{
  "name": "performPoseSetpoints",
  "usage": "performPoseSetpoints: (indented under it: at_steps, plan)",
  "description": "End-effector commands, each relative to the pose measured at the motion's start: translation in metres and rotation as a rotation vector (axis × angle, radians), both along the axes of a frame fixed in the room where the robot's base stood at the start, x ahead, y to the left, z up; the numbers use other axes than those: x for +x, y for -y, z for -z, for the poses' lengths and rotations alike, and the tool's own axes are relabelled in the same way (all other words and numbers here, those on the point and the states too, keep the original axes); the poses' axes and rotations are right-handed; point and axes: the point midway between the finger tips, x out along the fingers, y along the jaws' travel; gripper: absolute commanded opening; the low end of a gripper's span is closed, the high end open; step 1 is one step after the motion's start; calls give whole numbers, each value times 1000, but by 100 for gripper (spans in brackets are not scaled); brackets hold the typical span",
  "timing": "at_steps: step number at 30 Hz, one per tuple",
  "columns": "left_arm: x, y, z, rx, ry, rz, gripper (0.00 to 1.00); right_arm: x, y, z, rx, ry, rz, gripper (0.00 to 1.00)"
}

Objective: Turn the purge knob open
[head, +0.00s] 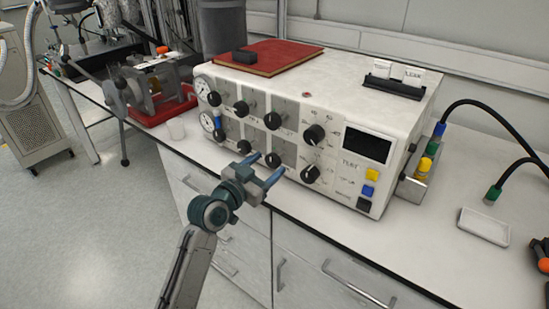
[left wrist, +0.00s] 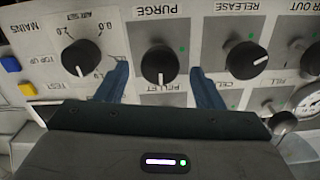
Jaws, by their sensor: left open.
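The purge knob (head: 273,160) is a round black knob in the lower row of the white control panel. In the left wrist view, which is upside down, the purge knob (left wrist: 160,65) sits below its PURGE label. Its white pointer mark points toward the picture's bottom, and a green dot is to its right. My left gripper (head: 265,166) is open in front of the panel. Its two blue fingers are on either side of the purge knob, with a gap on both sides. My right gripper is not in view.
Yellow and blue buttons (head: 372,174) are to the right on the panel. A red book (head: 275,57) lies on the white unit.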

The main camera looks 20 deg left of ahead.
Motion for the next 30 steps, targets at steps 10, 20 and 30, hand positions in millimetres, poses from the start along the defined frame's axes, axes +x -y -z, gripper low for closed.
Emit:
performPoseSetpoints:
  at_steps: [10, 20, 30]
  plan:
    - [35, 13, 0, 0, -1, 0, 61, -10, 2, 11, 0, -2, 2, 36]
    - [36, 13, 1, 0, -1, 0, 51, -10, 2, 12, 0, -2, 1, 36]
    - [36, 13, 0, -3, -2, 0, 17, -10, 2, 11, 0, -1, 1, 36]
